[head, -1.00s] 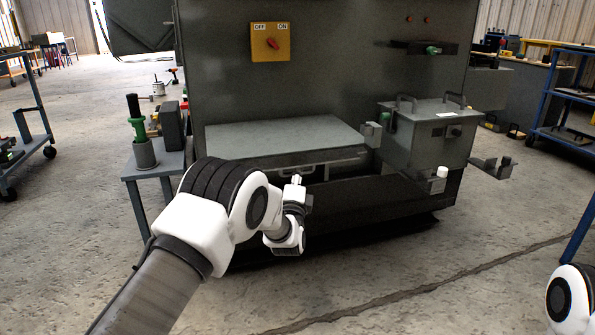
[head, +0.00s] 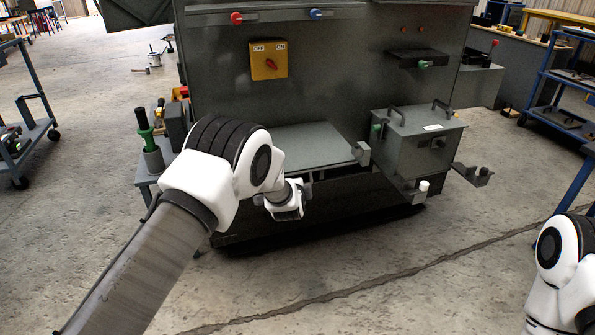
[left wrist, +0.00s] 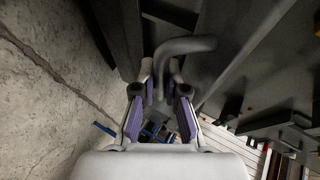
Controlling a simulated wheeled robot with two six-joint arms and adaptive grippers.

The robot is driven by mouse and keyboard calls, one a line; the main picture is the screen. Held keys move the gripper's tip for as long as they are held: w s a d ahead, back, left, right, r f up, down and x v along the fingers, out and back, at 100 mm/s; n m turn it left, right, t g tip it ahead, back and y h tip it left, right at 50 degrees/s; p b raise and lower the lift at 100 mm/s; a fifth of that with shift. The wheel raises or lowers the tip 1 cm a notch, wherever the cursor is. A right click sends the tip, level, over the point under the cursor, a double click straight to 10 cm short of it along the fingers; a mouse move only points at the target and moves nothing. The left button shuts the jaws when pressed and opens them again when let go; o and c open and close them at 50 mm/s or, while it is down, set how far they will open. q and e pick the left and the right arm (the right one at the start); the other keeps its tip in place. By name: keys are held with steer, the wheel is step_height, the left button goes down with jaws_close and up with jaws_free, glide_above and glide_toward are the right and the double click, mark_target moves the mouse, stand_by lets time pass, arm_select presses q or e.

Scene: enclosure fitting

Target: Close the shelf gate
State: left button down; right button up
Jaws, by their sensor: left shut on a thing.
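A light grey shelf panel (head: 315,145) lies on the front of the dark machine, behind my left arm. My left gripper (head: 303,186) is at its front edge, and the fingers are small and hard to make out there. In the left wrist view my left gripper (left wrist: 160,82) is shut on a curved grey handle (left wrist: 185,45), with a purple-padded finger on either side of it. Which panel the handle is fixed to is partly hidden by my wrist. Of my right arm only a white joint shows at the lower right; its gripper is out of view.
A grey lidded box (head: 418,138) with handles stands right of the shelf panel, with brackets (head: 472,174) sticking out near it. A small side table with a green-collared tool (head: 147,135) is at the left. The floor in front is clear.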

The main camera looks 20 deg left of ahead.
mark_target(297, 173)
arm_select(q)
step_height(297, 173, up, 4)
steer(key=g+h+p, duration=0.1)
steer(key=g+p, duration=0.1)
steer(key=p, duration=0.3)
steer(key=n+g+h+p, duration=0.1)
steer(key=g+p, duration=0.1)
steer(key=p, duration=0.3)
steer(key=shift+w+f+g, duration=0.1)
steer(key=shift+g, duration=0.2)
steer(key=g+h+b, duration=0.1)
steer(key=g+b, duration=0.1)
steer(key=b, duration=0.1)
steer(key=shift+w+a+f+n+h+b, duration=0.1)
steer(key=shift+w+a+n+h+b, duration=0.1)
steer(key=shift+w+n+h+b, duration=0.15)
steer(key=shift+a+r+n+g+h+b, duration=0.1)
steer(key=shift+r+n+g+h+b, duration=0.2)
steer(key=shift+g+b, duration=0.45)
steer(key=shift+r, duration=0.15)
steer(key=shift+r, duration=0.1)
steer(key=c, duration=1.5)
jaws_free()
